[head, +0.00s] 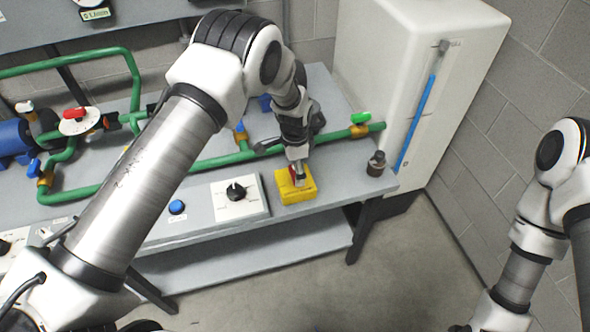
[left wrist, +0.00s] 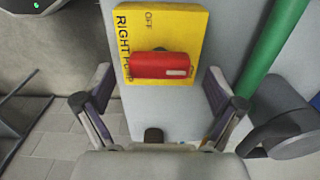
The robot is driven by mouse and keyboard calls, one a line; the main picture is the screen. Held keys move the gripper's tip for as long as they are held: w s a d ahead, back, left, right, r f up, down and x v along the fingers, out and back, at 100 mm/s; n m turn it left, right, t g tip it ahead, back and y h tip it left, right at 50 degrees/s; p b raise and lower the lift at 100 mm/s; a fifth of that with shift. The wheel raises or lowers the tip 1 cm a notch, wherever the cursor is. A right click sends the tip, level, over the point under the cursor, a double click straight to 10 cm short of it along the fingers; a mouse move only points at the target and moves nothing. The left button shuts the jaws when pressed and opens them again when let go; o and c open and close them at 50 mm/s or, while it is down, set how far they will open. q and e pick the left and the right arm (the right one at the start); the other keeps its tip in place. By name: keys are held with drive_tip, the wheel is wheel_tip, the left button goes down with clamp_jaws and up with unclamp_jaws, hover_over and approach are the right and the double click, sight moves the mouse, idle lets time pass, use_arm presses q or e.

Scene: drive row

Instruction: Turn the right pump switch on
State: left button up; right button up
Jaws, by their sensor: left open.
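The yellow switch box (head: 308,191) sits at the front edge of the bench, right of a black rotary knob. In the left wrist view the box (left wrist: 195,28) reads "RIGHT" and a partly covered word, with "OFF" beside it. Its red switch handle (left wrist: 150,66) lies crosswise in that view. My left gripper (head: 298,172) is over the box from above. In the left wrist view my left gripper (left wrist: 160,82) is open, its fingers on either side of the red handle with gaps. My right arm shows at the right; its gripper is out of view.
A white tank (head: 400,40) with a blue level strip stands behind right. A green pipe (head: 220,160) with valves crosses the bench behind the box. A black knob panel (head: 258,208), a blue button (head: 176,207) and a dark fitting (head: 376,165) are nearby.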

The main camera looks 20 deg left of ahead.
use_arm(q)
wheel_tip(320, 180, up, 11)
drive_tip(key=shift+f, duration=0.1)
idle(0.4)
